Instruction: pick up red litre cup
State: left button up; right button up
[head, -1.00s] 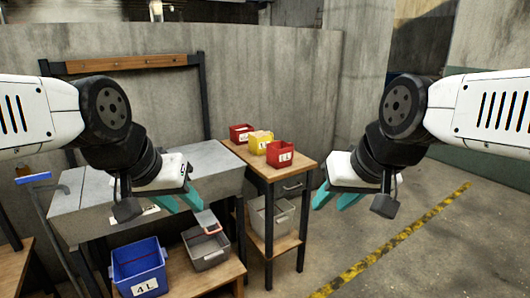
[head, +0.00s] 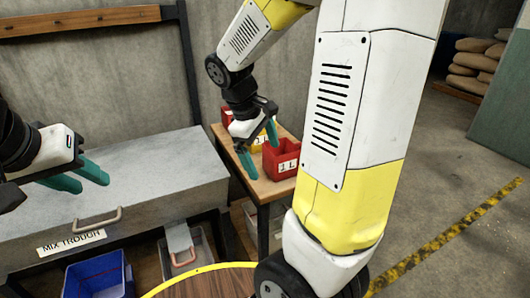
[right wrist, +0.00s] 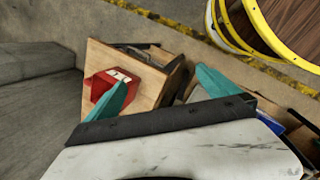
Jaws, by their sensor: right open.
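The red litre cup (head: 286,165), marked "1 L", stands at the near right of a small wooden stand. In the right wrist view the red cup (right wrist: 98,88) is at the left, partly behind one finger. My right gripper (head: 263,161) is open and empty, just left of the cup in the head view, with its fingers pointing down. Whether it touches the cup cannot be told. The right wrist view shows the fingers (right wrist: 163,78) spread wide. My left gripper (head: 92,178) is open and empty above the grey mix trough (head: 150,180).
A blue bin (head: 95,275) and a grey bin (head: 190,255) are below. A yellow-rimmed round wooden top (head: 205,284) is at the bottom. My right arm hides much of the right side.

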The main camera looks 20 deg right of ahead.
jog(key=w+d+f+n+g+h, duration=0.1)
jog(key=w+d+f+n+h, duration=0.35)
jog(key=w, duration=0.35)
jog(key=n+t+h, duration=0.2)
jog(key=n+h, duration=0.5)
send_near(292, 148)
jog(key=shift+m, duration=0.25)
jog(key=x, duration=0.7)
jog(key=shift+s+d, duration=0.15)
jog(key=shift+d, duration=0.05)
jog(key=shift+r, duration=0.1)
jog(key=c, duration=1.7)
